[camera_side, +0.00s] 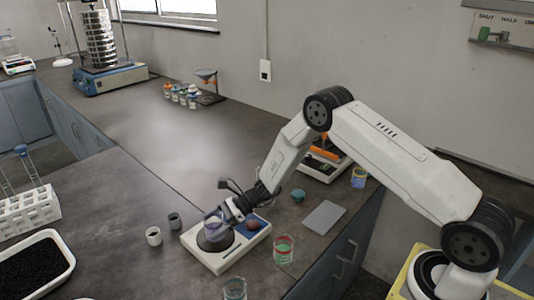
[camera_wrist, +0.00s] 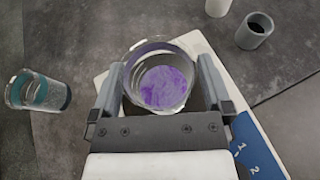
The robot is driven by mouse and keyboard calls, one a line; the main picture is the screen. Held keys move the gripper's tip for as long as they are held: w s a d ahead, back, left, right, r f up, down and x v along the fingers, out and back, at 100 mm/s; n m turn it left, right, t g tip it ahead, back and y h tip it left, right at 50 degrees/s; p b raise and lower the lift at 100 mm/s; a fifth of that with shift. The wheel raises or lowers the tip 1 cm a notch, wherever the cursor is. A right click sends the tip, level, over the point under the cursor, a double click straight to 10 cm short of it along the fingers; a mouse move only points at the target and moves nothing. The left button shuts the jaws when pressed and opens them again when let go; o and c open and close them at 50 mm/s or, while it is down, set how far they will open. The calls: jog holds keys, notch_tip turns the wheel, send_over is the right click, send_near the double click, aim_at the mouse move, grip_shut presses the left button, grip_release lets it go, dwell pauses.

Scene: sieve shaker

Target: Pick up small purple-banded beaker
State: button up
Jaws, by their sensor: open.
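The small purple-banded beaker (camera_side: 213,229) stands on the dark round plate of a white device (camera_side: 222,262). In the wrist view the beaker (camera_wrist: 160,80) is clear glass with purple contents, seen from above. My gripper (camera_side: 232,215) is at the beaker in the side view. In the wrist view my gripper (camera_wrist: 168,82) is open, with one finger on each side of the beaker. I cannot tell whether either finger touches the glass.
A teal-banded beaker (camera_wrist: 38,92) stands to the left in the wrist view. The bench middle is clear.

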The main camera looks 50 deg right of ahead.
jog(key=c, duration=1.2)
jog(key=shift+r, duration=0.25)
jog(key=shift+c, duration=0.2)
jog(key=shift+r, duration=1.25)
jog(key=s+d+r, duration=0.2)
jog(key=s+r, duration=0.8)
jog(key=s, duration=0.3)
jog(key=shift+s, duration=0.3)
jog(key=shift+s, duration=0.15)
jog(key=shift+r, duration=0.1)
jog(key=shift+r, duration=2.4)
